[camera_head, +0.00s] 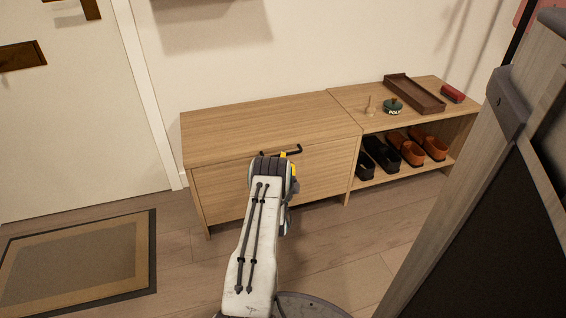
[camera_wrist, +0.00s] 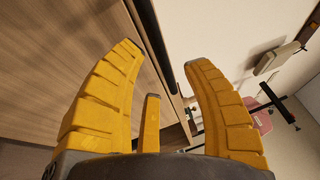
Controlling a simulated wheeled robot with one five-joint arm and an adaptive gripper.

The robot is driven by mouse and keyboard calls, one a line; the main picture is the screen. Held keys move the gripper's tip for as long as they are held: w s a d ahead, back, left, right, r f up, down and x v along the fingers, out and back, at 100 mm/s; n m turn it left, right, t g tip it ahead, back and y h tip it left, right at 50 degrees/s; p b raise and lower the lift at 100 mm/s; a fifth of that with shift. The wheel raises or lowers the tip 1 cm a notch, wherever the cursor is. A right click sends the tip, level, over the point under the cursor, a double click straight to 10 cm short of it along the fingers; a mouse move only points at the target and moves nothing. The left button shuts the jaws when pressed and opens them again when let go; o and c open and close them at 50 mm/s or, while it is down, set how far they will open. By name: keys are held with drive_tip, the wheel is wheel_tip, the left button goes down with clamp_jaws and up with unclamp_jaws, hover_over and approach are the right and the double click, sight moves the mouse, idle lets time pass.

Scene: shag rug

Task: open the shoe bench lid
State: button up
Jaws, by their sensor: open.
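A black handle (camera_head: 297,149) sticks out at the lid's front edge. My gripper (camera_head: 284,156) is at that edge by the handle, partly hidden behind my own wrist. In the wrist view, my gripper's yellow fingers (camera_wrist: 163,54) are spread apart. A dark bar, which looks like the handle (camera_wrist: 154,40), runs between them in the picture. I cannot tell whether either finger touches it. Wood panelling fills the left of that view.
A doormat (camera_head: 80,263) lies left. A wooden cabinet (camera_head: 470,210) stands close right.

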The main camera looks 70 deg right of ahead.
drive_tip(key=shift+b+x, duration=0.65)
drive_tip(key=shift+x, duration=0.95)
drive_tip(key=shift+a, duration=0.1)
clamp_jaws()
